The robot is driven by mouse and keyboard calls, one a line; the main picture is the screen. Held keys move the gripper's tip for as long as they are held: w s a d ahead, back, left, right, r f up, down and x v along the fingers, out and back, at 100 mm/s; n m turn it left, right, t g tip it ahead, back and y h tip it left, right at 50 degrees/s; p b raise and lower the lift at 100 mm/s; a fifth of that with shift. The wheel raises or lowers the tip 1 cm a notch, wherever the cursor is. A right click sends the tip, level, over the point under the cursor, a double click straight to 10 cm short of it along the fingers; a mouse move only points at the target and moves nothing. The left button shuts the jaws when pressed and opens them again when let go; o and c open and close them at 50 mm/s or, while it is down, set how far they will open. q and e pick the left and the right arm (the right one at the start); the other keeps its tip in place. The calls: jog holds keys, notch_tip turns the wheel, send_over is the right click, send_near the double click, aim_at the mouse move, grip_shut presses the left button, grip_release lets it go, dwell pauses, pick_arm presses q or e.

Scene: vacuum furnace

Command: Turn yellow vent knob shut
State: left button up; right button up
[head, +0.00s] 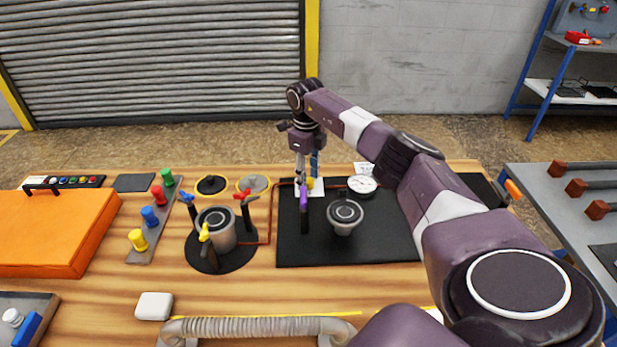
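My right gripper (307,172) points down over a small white plate (317,188) at the back of the black mat. A small bit of yellow (310,183) shows between or just behind its fingertips, mostly hidden. I cannot tell whether this is the vent knob, whether the fingers touch it, or how far they are open. Another yellow handle (204,232) stands on a dark stem in front of the grey cylindrical chamber (222,233), clear of the gripper. My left gripper is not in view.
A purple-topped handle (304,200) stands close in front of the gripper. A round gauge (362,184) and a grey round fitting (345,214) are to its right. Blue (188,198) and red (246,196) handles flank the chamber. A ribbed hose (255,326) lies along the front.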

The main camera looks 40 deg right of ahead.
jog(key=shift+f, duration=0.45)
grip_shut()
